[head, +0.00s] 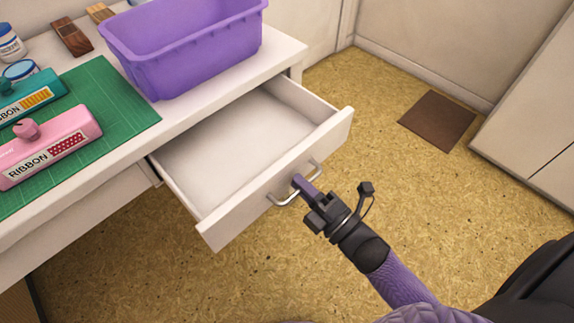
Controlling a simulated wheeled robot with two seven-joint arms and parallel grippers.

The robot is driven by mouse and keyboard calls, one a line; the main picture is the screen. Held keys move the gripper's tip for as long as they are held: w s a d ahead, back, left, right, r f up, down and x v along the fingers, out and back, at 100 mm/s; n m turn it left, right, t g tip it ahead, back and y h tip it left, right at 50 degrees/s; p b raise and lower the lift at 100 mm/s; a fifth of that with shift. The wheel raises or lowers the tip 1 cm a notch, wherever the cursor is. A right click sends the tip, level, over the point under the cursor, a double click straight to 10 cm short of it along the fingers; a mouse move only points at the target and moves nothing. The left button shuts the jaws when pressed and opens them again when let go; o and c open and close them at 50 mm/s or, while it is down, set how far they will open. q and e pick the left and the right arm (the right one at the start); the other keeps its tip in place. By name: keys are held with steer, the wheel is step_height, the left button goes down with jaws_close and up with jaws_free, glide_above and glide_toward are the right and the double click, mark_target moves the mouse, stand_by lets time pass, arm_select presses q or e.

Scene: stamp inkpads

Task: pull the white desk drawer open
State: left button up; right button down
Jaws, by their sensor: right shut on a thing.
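The white desk drawer (228,137) is pulled out from the white desk (112,178), and its inside looks empty. A curved metal handle (286,201) sits on the drawer's front panel (250,206). My right gripper (299,184) is at the handle and is shut on it, with the fingers covering its middle. My left gripper is not in view.
A purple bin (190,62) stands on the desk above the drawer. A green mat (105,85) holds a teal ribbon box (32,96) and a pink ribbon box (50,146). A brown floor mat (437,120) is at right.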

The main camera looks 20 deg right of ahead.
steer(key=shift+r+p+v, duration=0.15)
steer(key=shift+r+v, duration=0.05)
steer(key=shift+v, duration=0.75)
steer(key=shift+r+p+v, duration=0.15)
steer(key=shift+p+v, duration=0.05)
steer(key=shift+v, duration=0.75)
steer(key=shift+r+p+v, duration=0.15)
steer(key=shift+r+v, duration=0.05)
steer(key=shift+v, duration=0.75)
steer(key=shift+s, duration=0.15)
steer(key=c, duration=0.9)
jaws_free()
steer(key=shift+c, duration=0.2)
steer(key=shift+o, duration=1)
steer(key=p+v, duration=0.1)
steer(key=v, duration=0.9)
